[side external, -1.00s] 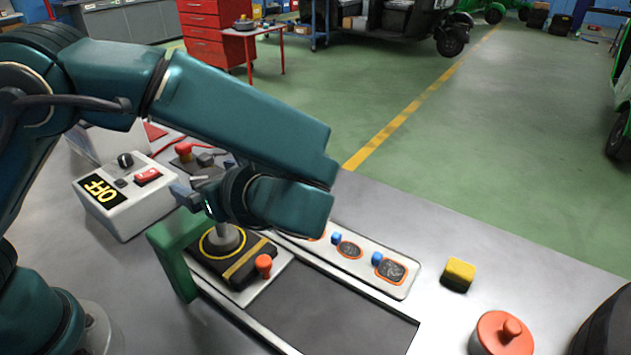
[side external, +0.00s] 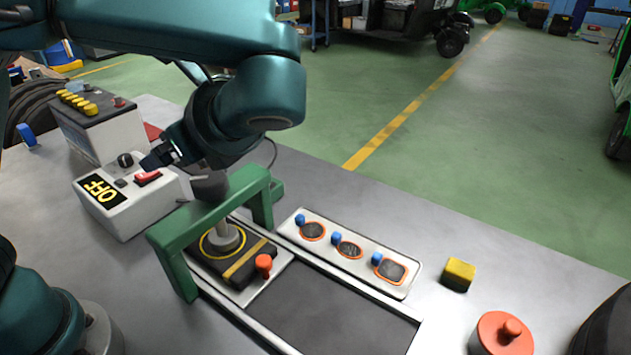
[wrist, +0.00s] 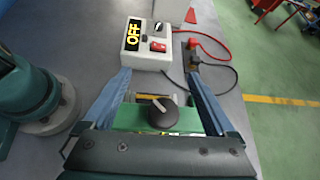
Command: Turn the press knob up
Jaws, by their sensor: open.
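The green press frame (side external: 205,215) stands over the black plate with a yellow ring (side external: 222,240). Its dark round press knob (wrist: 162,113) sits on top of the green crossbar, with a pale mark on its face. In the side view the knob (side external: 210,185) is partly hidden under my wrist. My gripper (wrist: 158,75) is open, with a blue-grey finger on either side of the knob in the wrist view. In the side view my gripper (side external: 172,167) is tilted toward the control box. I cannot tell whether a finger touches the knob.
The white control box (side external: 135,205) reads OFF and has a red switch and black knob, close to my fingertips. A battery (side external: 100,125) stands behind it. A panel with blue pegs (side external: 350,248), a yellow block (side external: 458,274) and a red-lidded pot (side external: 503,335) lie to the right.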

